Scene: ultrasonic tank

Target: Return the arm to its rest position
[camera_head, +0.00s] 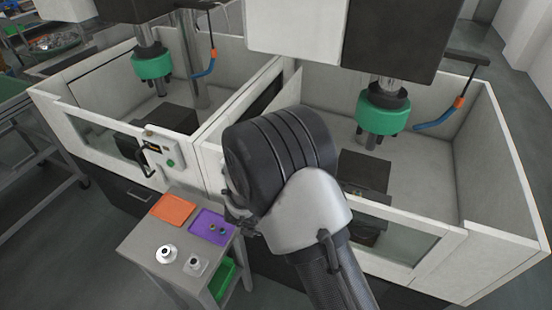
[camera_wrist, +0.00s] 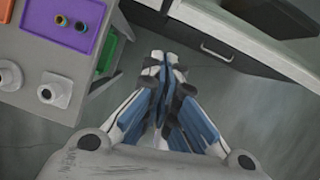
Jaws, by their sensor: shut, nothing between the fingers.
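My gripper (camera_wrist: 163,62) shows in the wrist view with its two fingers together, shut and empty. It points down over the grey floor, to the right of the small grey side table (camera_wrist: 97,85). In the head view my dark and light grey arm fills the middle, in front of the right machine enclosure. The gripper itself is mostly hidden there behind the arm.
The side table (camera_head: 150,254) holds an orange mat (camera_head: 172,208), a purple tray (camera_head: 205,226) with small round parts, and two whitish fittings (camera_head: 167,254) (camera_head: 195,265). A green bin (camera_head: 222,280) sits below. Two white-walled machines (camera_head: 490,190) with green collars stand behind.

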